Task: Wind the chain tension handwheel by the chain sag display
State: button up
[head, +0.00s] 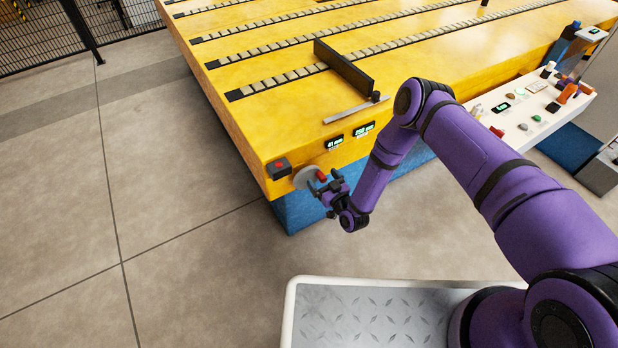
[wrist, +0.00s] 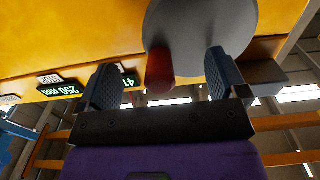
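The grey handwheel (head: 305,178) is mounted on the front side of the yellow table, near its left corner. Its red handle (head: 322,175) sticks out from the disc. The wrist view shows the grey disc (wrist: 205,25) and the red handle (wrist: 160,72) close up. My gripper (wrist: 162,66) is open, with the handle between its fingers, nearer the left finger; a gap shows on the right. My gripper (head: 321,185) is at the wheel in the head view. A display (head: 334,142) beside the wheel seems to read 41; its label is too small to read.
A second display (head: 364,129) shows 250 mm in the wrist view (wrist: 60,89). A box with a red button (head: 279,167) sits left of the wheel. A white side table (head: 522,128) with several small items stands at right. Open floor (head: 190,240) lies left.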

aim_at(316, 181)
jog(key=c, duration=1.5)
jog(key=shift+d+f+m, duration=0.15)
jog(key=shift+f+m, duration=0.3)
jog(key=shift+m, duration=0.75)
jog(key=shift+f+m, duration=0.4)
jog(key=shift+m, duration=0.8)
jog(key=shift+f+m, duration=0.15)
jog(key=shift+m, duration=0.25)
jog(key=m, duration=0.1)
jog(key=f+m, duration=0.1)
jog(key=m, duration=0.2)
jog(key=shift+s+a+f, duration=0.15)
jog(key=shift+s+a, duration=0.1)
jog(key=shift+a, duration=0.15)
jog(key=shift+f, duration=0.1)
jog(key=shift+s+a+f+m, duration=0.1)
jog(key=shift+f+m, duration=0.05)
jog(key=shift+m, duration=0.55)
jog(key=m, duration=0.2)
jog(key=a+m, duration=0.1)
jog(key=shift+s+f, duration=0.25)
jog(key=shift+f, duration=0.1)
